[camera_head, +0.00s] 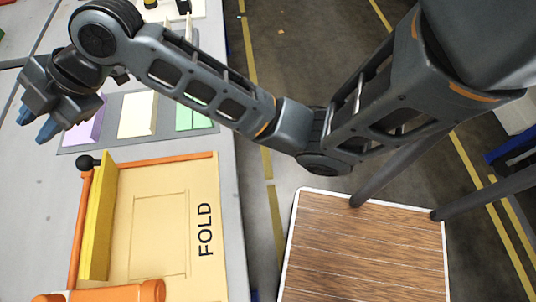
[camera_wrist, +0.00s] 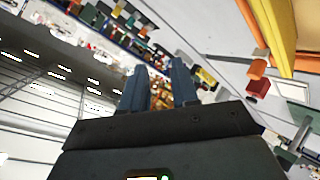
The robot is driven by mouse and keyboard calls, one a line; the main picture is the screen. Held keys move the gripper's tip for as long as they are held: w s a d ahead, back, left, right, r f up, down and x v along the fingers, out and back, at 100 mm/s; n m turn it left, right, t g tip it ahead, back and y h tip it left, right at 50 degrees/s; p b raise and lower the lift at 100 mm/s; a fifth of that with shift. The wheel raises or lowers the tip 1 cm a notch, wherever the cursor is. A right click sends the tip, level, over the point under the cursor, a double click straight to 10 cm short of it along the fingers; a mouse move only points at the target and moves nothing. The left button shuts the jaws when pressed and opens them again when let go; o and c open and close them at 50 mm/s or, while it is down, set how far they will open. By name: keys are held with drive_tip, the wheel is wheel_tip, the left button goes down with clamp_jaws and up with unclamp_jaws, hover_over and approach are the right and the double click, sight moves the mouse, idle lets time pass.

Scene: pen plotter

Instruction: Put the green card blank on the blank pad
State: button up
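The green card blank (camera_head: 186,121) lies at the right end of a grey tray (camera_head: 112,145) in the head view; my arm partly covers its upper side. Beside it on the tray are a cream card (camera_head: 137,113) and a purple card (camera_head: 84,124). A tan board (camera_head: 145,172) marked FOLD has an outlined rectangle (camera_head: 160,235); I cannot tell for sure whether this is the blank pad. My gripper (camera_head: 35,122) is raised left of the tray, away from the green card. The wrist view shows its blue fingers (camera_wrist: 159,88) apart with nothing held between them.
A yellow flap (camera_head: 98,225) with a black knob (camera_head: 88,163) stands along the board's left side. An orange part (camera_head: 105,291) lies at its front. The grey table (camera_head: 229,220) ends to the right. A wooden-topped platform (camera_head: 365,250) is beyond a floor gap.

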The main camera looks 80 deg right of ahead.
drive_tip(key=s+a+m+t, duration=0.4)
drive_tip(key=a+m, duration=0.3)
drive_tip(key=m, duration=0.1)
drive_tip(key=s+f+m+h, duration=0.45)
drive_tip(key=s+m, duration=0.25)
drive_tip(key=s, duration=0.4)
drive_tip(key=s+d, duration=0.4)
drive_tip(key=s, duration=0.8)
drive_tip(key=s+d+r+h, duration=0.1)
drive_tip(key=s+d, duration=0.4)
drive_tip(key=s, duration=0.8)
drive_tip(key=shift+s+d+t, duration=0.2)
drive_tip(key=shift+d+t, duration=0.05)
drive_tip(key=shift+t, duration=0.15)
drive_tip(key=shift+h, duration=0.25)
